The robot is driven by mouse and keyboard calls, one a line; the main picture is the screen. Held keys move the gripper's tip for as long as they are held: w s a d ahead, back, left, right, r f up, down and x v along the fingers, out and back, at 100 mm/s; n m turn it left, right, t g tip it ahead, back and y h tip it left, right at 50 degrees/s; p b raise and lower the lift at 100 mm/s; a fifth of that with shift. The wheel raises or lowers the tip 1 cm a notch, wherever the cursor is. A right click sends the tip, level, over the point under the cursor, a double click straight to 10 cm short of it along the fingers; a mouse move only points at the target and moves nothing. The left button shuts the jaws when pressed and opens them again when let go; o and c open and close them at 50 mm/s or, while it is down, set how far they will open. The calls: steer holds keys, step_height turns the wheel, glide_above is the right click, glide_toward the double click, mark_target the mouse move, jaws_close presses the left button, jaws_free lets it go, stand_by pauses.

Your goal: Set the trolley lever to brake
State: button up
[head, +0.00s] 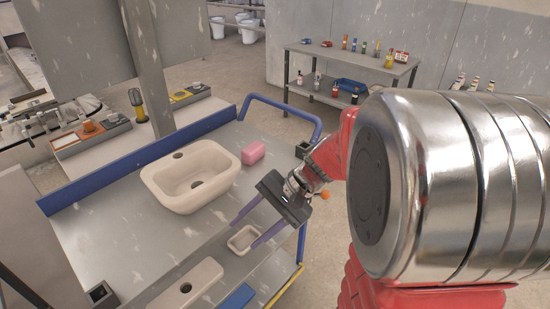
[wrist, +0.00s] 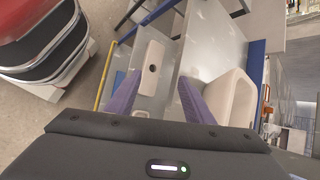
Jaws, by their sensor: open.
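The trolley (head: 110,235) has a grey, chipped top with blue edging and a blue bent-tube handle (head: 312,112). A small orange knob (head: 324,195) shows just right of my wrist at the trolley's right side; it may be the lever's end. Its shaft and any brake marking are hidden or too small to tell. My gripper (head: 243,236) has two purple fingers, spread apart and empty, pointing down-left over the trolley's near right part. In the wrist view my gripper (wrist: 161,80) is open over the grey trolley, and no lever is clear.
A cream basin (head: 192,180) and a pink block (head: 253,152) stand on the trolley. A small white dish (head: 243,240) lies below my fingers. A cream slab with a hole (head: 190,287) is nearer. A shelf table (head: 345,60) with bottles stands behind, with open floor between.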

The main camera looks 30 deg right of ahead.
steer(key=w+d+f+m+t+y, duration=0.2)
steer(key=w+d+f+m+t, duration=0.15)
steer(key=w+d+m, duration=0.35)
steer(key=m+t+h, duration=0.8)
steer(key=m+t, duration=0.4)
steer(key=m, duration=0.2)
glide_toward(318, 195)
steer(key=s+d+r, duration=0.1)
steer(key=s+d, duration=0.1)
steer(key=shift+s+a+r, duration=0.1)
steer(key=w+a, duration=0.2)
steer(key=w, duration=1.1)
steer(key=shift+w, duration=0.35)
steer(key=shift+c, duration=0.5)
